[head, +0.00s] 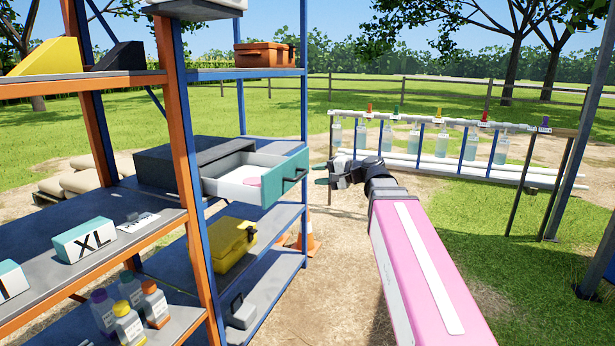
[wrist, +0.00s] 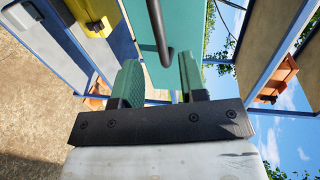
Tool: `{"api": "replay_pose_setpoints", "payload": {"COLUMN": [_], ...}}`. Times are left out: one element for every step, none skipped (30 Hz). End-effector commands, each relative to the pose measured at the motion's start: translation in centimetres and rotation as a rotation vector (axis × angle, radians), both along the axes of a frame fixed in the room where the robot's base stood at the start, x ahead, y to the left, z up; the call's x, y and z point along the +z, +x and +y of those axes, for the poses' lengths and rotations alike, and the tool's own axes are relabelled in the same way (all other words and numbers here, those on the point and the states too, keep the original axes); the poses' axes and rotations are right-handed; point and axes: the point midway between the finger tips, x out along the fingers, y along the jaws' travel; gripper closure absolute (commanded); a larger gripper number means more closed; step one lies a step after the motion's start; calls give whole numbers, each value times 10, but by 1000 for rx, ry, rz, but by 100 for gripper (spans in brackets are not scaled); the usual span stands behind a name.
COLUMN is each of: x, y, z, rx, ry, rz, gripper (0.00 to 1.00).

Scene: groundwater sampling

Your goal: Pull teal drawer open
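The teal drawer (head: 278,190) stands pulled out of its dark grey cabinet (head: 190,163) on the blue-posted shelf in the head view. Its white inside shows, with a pink item (head: 253,181) in it. A dark handle (head: 296,175) is on its teal front. My gripper (head: 322,175) is just right of the handle, with a small gap showing between them. In the wrist view the green fingers of my gripper (wrist: 160,80) are apart with nothing clasped. The dark handle bar (wrist: 159,30) lies ahead, in line with the gap, before the teal front (wrist: 183,35).
A yellow case (head: 233,243) sits on the shelf below the drawer. Orange-posted shelving with several bottles (head: 130,322) and an XL box (head: 84,240) stands at left. A rack of sample bottles (head: 442,142) stands at back right. Open ground lies right of the shelves.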

Motion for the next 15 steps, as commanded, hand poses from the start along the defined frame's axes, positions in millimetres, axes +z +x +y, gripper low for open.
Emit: {"api": "replay_pose_setpoints", "payload": {"x": [2,3,4,5,6,6,7,7,8,8,8,8,8,8,8], "y": [-4,-6,-8,-9,-10,-11,-12,-13,-14,-14,-15,-15,-15,-15,-15], "z": [-8,-12,-17,-20,-23,-26,-28,-30,-32,-34,-34,-35,-36,-36,-36], "rx": [-2,-2,-2,-2,-1,-1,-1,-1,0,0,0,0,1,1,1], "ry": [1,0,1,1,1,1,1,1,1,1,1,0,0,0,0], "rz": [-1,-2,-1,-1,-1,-1,-1,-1,0,0,0,0,0,0,0], "gripper": [62,62,62,62,62,62,62,62,62,62,62,62,62,62,62]}}
